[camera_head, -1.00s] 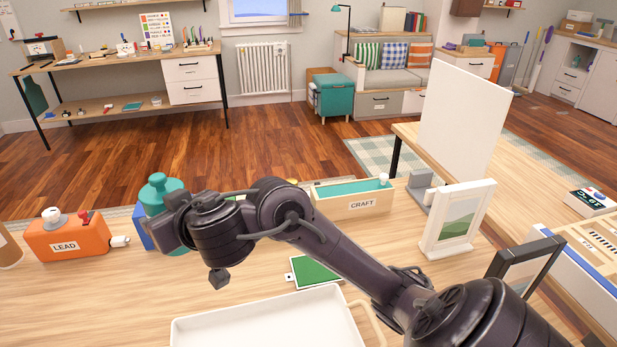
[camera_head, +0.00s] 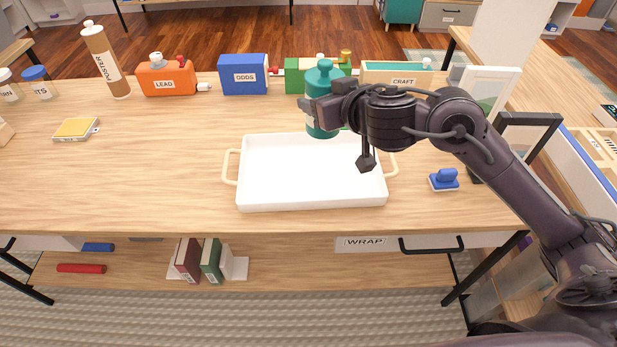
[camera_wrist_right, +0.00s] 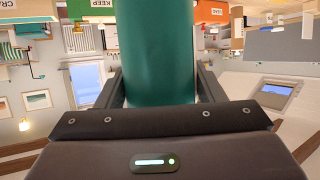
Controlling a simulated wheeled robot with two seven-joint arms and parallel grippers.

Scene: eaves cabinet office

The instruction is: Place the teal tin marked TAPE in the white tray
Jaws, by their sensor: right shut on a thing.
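The teal tin (camera_head: 323,80) is upright in my right gripper (camera_head: 322,108), which is shut around its side. The tin has a round knobbed lid; its marking cannot be read from here. In the head view its lower end overlaps the back rim of the white tray (camera_head: 312,205); the exact height above the tray is hard to tell. The tray is empty, with a tan handle at each end. In the right wrist view the tin (camera_wrist_right: 157,45) fills the space between the two fingers. My left gripper is not in view.
Behind the tray stand an orange LEAD box (camera_head: 168,80), a blue ODDS box (camera_head: 244,75), a green box (camera_head: 294,78) and a CRAFT box (camera_head: 400,72). A blue stamp-like thing (camera_head: 444,180) lies right of the tray.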

